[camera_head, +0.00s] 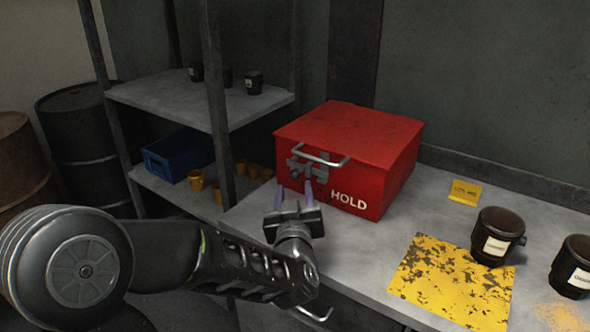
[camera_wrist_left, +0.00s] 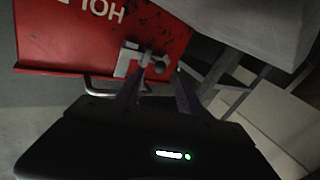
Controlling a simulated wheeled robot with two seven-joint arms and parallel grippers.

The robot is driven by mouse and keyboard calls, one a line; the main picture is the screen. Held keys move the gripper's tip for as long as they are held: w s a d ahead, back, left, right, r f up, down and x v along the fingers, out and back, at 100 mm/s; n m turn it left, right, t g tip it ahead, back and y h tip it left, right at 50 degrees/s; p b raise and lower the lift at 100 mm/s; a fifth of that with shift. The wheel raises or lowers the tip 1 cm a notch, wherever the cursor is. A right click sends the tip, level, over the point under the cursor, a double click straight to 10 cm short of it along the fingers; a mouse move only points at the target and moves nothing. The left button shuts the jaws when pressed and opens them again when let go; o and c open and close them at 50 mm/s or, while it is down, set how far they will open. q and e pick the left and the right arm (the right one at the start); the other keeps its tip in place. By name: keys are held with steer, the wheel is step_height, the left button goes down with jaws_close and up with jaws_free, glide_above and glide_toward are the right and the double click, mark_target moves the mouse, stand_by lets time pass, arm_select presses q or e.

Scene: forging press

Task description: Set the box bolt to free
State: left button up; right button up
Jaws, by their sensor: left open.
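The red box (camera_head: 350,145) stands on the bench with the word HOLD on its front and a metal handle (camera_head: 321,159) at its upper front. The grey bolt (camera_head: 308,170) sits on the front face, left of HOLD. It also shows in the left wrist view (camera_wrist_left: 143,62), with a round knob. My left gripper (camera_head: 293,193) is open and empty in front of the box's front face, just below the bolt. In the left wrist view its two fingers (camera_wrist_left: 157,92) point toward the bolt and knob, with no clear contact. My right gripper is not in view.
Black labelled canisters (camera_head: 497,236) stand at the right of the bench (camera_head: 393,247), near a worn yellow mat (camera_head: 453,283) and a small yellow sign (camera_head: 465,192). A shelf (camera_head: 205,103) with a blue bin (camera_head: 178,155) and yellow cups is at left. Dark barrels (camera_head: 78,130) stand far left.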

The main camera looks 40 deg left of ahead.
mark_target(295, 178)
arm_select(q)
steer(key=x, duration=0.5)
steer(key=shift+w+a+b, duration=0.1)
steer(key=shift+b, duration=0.3)
jaws_close()
stand_by(1.0)
